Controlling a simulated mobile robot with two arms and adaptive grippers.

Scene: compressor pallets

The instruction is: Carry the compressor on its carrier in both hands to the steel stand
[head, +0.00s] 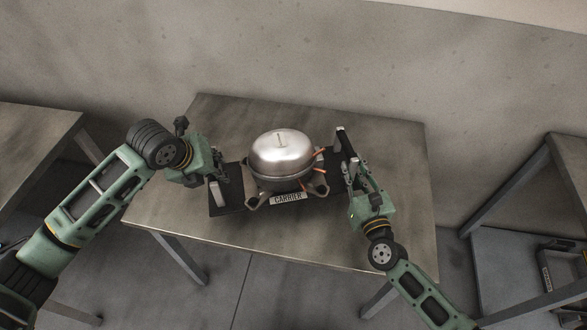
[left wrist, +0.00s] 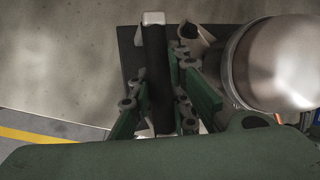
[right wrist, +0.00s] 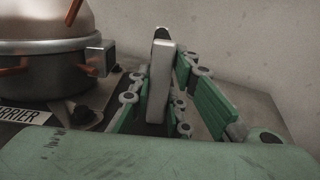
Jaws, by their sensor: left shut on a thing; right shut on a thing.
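The compressor (head: 283,158), a silver dome with copper stubs, sits upright on the dark carrier (head: 232,207), whose front label reads CARRIER. The carrier is over the steel table (head: 165,193); I cannot tell whether it touches the top. My left gripper (head: 218,186) is shut on the carrier's left handle, a dark bar with pale ends that shows in the left wrist view (left wrist: 156,75). My right gripper (head: 352,174) is shut on the right handle, which also shows in the right wrist view (right wrist: 160,85). The compressor shows partly in both wrist views (left wrist: 285,65) (right wrist: 55,60).
Another table (head: 35,130) stands at the left edge. A metal stand (head: 570,150) with a lower shelf is at the right edge, with a dark handled object (head: 560,275) on that shelf. The table top behind the compressor is bare. A wall rises behind.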

